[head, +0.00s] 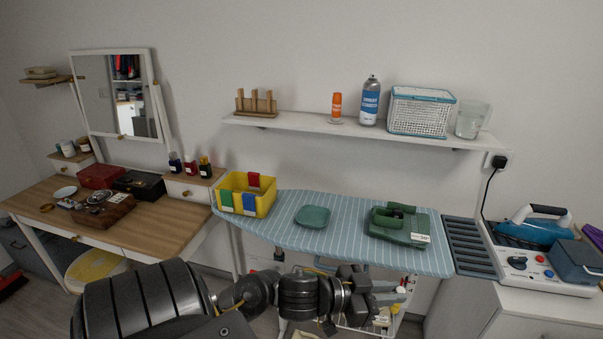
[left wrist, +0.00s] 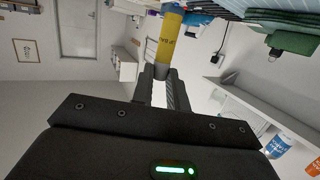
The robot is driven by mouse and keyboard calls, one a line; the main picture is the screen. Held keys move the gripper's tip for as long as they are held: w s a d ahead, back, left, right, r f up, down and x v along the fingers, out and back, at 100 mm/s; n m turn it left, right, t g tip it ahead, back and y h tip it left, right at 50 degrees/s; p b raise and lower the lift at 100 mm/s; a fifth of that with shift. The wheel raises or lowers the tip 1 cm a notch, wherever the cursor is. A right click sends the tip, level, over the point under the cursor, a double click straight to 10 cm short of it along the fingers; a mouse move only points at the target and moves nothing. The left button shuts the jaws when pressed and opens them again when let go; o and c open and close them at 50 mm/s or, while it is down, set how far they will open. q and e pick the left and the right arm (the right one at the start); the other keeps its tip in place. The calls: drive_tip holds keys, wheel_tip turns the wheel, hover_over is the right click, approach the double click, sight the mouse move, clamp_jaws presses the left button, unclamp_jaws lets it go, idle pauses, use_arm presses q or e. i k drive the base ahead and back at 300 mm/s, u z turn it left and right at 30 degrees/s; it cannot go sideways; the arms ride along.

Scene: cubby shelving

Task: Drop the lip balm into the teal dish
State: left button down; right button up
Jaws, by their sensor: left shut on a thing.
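The teal dish (head: 313,216) is a small, shallow, rounded square on the striped ironing board, and it looks empty. My left gripper (head: 392,291) is in front of the board's near edge, to the right of the dish and nearer to me. In the left wrist view my left gripper (left wrist: 163,74) is shut on the lip balm (left wrist: 166,42), a yellow tube with a grey-blue end between the fingertips. I cannot make out the lip balm clearly in the head view. My right gripper is not in view.
A yellow bin (head: 245,194) stands left of the dish, and a green case (head: 399,228) lies to its right. The ironing board (head: 345,208) is clear around the dish. A wall shelf (head: 300,123) with bottles and a basket hangs above. A steam iron (head: 537,229) is at the right.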

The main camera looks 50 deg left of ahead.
sight(309, 220)
drive_tip(key=u, duration=0.3)
drive_tip(key=i, duration=0.35)
drive_tip(key=u, duration=1.4)
drive_tip(key=k, duration=0.45)
drive_tip(key=z, duration=1.55)
drive_tip(key=i, duration=0.85)
drive_tip(key=u, duration=0.55)
drive_tip(key=i, duration=0.7)
drive_tip(key=u, duration=0.85)
